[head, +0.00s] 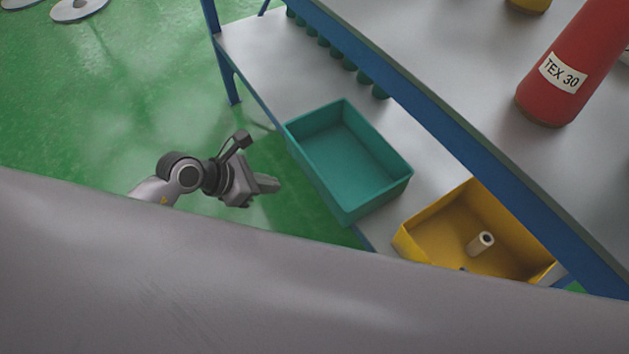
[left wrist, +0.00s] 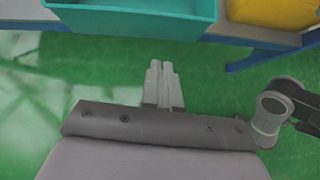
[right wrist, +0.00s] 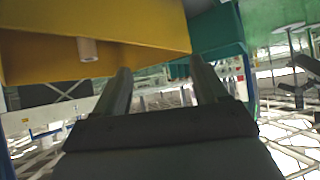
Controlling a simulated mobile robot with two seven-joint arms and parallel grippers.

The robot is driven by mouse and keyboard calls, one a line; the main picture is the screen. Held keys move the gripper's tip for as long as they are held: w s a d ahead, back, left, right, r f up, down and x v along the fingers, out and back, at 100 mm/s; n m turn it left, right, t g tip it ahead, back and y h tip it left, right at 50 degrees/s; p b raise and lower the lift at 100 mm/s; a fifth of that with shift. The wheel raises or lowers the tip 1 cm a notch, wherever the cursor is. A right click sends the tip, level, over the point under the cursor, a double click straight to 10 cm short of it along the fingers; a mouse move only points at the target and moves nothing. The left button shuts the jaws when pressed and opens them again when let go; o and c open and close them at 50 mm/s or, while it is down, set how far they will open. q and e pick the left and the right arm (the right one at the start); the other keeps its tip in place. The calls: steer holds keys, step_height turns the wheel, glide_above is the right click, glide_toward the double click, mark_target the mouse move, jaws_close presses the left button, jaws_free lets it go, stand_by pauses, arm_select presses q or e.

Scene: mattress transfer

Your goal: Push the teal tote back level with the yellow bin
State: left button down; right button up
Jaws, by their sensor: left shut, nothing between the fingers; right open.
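The teal tote (head: 350,160) is open and looks empty. It stands on the grey lower shelf (head: 262,55) to the left of the yellow bin (head: 425,232), its near side sticking out past the shelf's front edge. My left gripper (head: 268,185) is shut and empty, over the green floor in front of the tote and apart from it. The tote's front wall shows at the top of the left wrist view (left wrist: 135,18). The yellow bin holds a pale hollow cylinder (head: 481,243). My right gripper (right wrist: 165,88) is open, with the yellow bin (right wrist: 130,25) and the teal tote (right wrist: 215,35) beyond its fingers.
A grey upper shelf with a blue edge (head: 440,120) overhangs the right side. A red cone labelled TEX 30 (head: 570,70) stands on it. Several dark green items (head: 335,55) line the back of the lower shelf.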

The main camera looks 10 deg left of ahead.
mark_target(323, 183)
arm_select(q)
steer(key=b+x, duration=0.1)
steer(key=x, duration=0.2)
steer(key=d+r+b+x, duration=0.1)
steer(key=x, duration=0.3)
steer(key=w+b+x, duration=0.1)
steer(key=x, duration=0.3)
steer(key=shift+w+d+r, duration=0.15)
steer(key=shift+d+r, duration=0.1)
steer(key=shift+r, duration=0.1)
steer(key=shift+w+d, duration=0.1)
steer(key=shift+d, duration=0.05)
arm_select(e)
steer(key=a, duration=0.1)
steer(key=w, duration=0.1)
steer(key=a, duration=0.1)
steer(key=shift+w+a+r+n+t+y, duration=0.15)
steer(key=shift+a+r+n+t+y, duration=0.15)
steer(key=shift+a+t+y, duration=0.1)
arm_select(q)
steer(key=shift+w, duration=0.1)
